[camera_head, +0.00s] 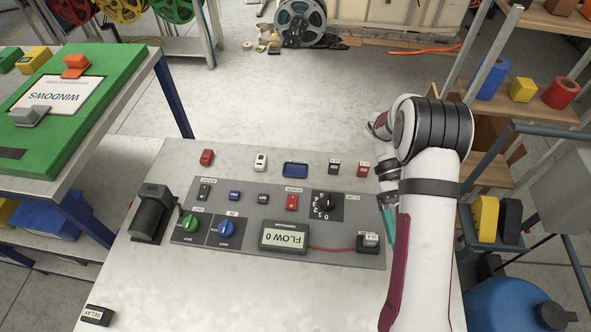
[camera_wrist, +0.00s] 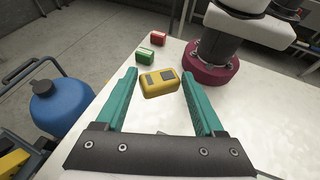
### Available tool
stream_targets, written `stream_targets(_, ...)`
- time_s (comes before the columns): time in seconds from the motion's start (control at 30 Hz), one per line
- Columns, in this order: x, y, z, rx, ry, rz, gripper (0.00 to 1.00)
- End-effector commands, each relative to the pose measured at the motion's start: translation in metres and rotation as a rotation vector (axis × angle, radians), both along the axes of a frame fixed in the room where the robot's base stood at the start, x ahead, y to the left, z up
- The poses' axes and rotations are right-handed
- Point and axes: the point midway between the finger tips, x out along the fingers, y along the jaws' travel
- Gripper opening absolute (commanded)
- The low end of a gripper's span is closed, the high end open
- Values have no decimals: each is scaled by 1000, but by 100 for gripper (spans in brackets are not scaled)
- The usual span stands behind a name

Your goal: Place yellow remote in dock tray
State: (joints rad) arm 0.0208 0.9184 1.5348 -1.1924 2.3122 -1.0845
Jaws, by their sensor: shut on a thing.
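The yellow remote (camera_wrist: 160,83), with a dark patch on its top, sits between the teal fingertips of my gripper (camera_wrist: 160,76) in the wrist view. The gripper is shut on it, over the pale worktop. In the head view my arm hides the remote, and only a teal part of the gripper shows right of the grey control panel. I cannot tell for sure which thing is the dock tray. A flat blue item (camera_head: 295,169) lies behind the panel, and a black holder (camera_head: 151,211) stands left of it.
In the wrist view a red block (camera_wrist: 158,38) and a green block (camera_wrist: 144,54) stand beyond the remote. A blue tank (camera_wrist: 57,106) stands beside the worktop.

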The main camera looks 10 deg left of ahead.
Motion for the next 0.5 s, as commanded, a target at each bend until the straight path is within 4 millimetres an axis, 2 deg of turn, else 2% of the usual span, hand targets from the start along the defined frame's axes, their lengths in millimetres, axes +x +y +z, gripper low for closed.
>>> stream_targets(0.1, 25, -27, 4, 0, -2, 341, 17)
stream_targets(0.23, 65, -44, 12, 1, -1, 686, 17)
stream_targets(0.37, 108, -44, 21, 1, -2, 1004, 17)
stream_targets(0.5, 154, -26, 27, 1, -1, 1337, 17)
